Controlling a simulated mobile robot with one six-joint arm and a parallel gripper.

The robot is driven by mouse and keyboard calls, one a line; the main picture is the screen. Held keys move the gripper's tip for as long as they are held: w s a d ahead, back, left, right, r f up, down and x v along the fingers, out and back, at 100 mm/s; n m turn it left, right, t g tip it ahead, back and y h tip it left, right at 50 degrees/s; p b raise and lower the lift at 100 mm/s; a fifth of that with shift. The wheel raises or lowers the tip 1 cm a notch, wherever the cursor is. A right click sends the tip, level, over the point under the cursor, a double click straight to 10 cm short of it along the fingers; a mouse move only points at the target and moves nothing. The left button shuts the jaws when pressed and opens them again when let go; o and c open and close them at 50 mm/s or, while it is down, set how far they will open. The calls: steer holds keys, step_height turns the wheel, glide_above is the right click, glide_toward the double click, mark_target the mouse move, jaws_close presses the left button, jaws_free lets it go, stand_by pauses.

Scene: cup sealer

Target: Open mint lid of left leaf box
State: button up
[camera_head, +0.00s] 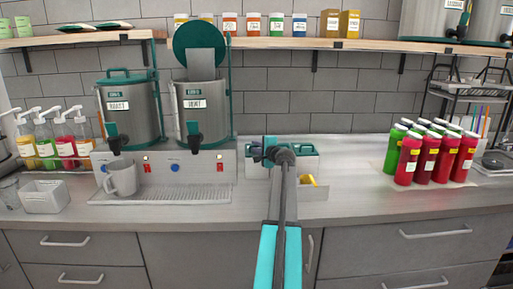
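Left is a two-tank dispenser (192,173) with a grey mug (121,178). Red and green bottles (432,160) stand right. A shelf (330,43) runs above. Counter between boxes and bottles is clear.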

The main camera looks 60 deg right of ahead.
steer(key=shift+c, duration=0.3)
jaws_close()
